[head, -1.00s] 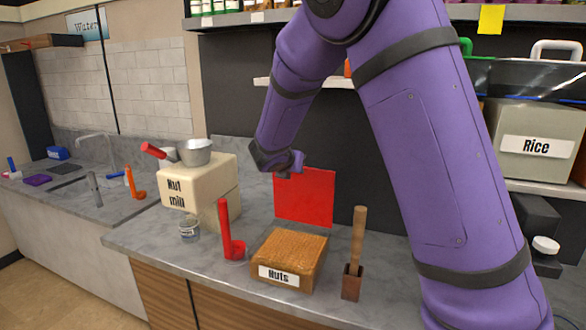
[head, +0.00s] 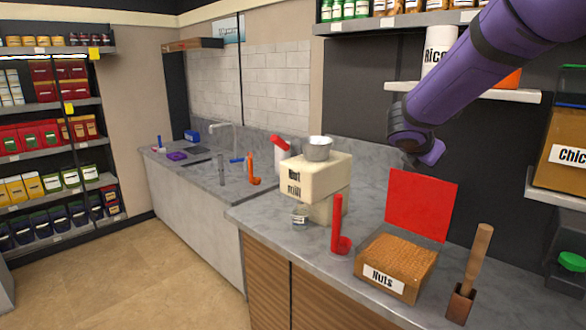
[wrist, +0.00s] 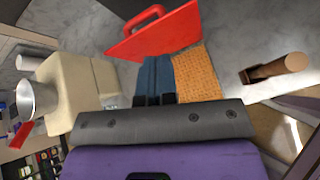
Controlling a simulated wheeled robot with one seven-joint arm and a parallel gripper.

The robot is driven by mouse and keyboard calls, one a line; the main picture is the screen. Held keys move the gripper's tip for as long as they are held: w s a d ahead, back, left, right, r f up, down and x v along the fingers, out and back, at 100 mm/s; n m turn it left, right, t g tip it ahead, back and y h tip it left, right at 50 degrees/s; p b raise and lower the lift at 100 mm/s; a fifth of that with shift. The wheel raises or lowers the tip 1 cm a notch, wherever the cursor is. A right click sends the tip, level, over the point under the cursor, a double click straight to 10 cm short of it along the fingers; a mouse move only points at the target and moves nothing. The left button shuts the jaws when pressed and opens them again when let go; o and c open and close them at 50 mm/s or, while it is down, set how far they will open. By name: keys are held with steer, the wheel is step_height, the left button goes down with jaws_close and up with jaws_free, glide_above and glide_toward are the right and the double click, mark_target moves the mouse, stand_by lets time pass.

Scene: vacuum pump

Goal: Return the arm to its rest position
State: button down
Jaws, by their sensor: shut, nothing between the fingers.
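My purple arm reaches in from the upper right of the head view. My gripper (head: 430,155) hangs in the air above the counter, to the upper right of the nut mill and above the red panel. In the wrist view my gripper (wrist: 157,75) shows dark fingers close together, shut with nothing between them. It points toward the counter and partly hides the side of the nuts box. No object is seen held or touched.
The nut mill (head: 315,173) with a metal cup (head: 317,148), a red scoop (head: 338,228), the nuts box (head: 397,262), an upright red panel (head: 420,205) and a wooden-handled tool (head: 472,270) stand on the counter. A wall shelf (head: 470,93) is close behind my arm.

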steer(key=s+d+r+m+g+y, duration=0.1)
steer(key=s+r+m+y, duration=0.1)
steer(key=s+m, duration=0.6)
steer(key=s+d+r+m+g+y, duration=0.15)
steer(key=s+m, duration=0.35)
steer(key=s, duration=0.7)
steer(key=s+a+m+y, duration=0.2)
steer(key=s+a+m, duration=0.1)
steer(key=s+m, duration=0.2)
steer(key=s+a+f+m+y, duration=0.1)
steer(key=s+a+m+y, duration=0.2)
steer(key=s, duration=0.7)
steer(key=shift+a+f+m, duration=0.2)
steer(key=shift+a+m, duration=0.6)
steer(key=shift+m, duration=0.1)
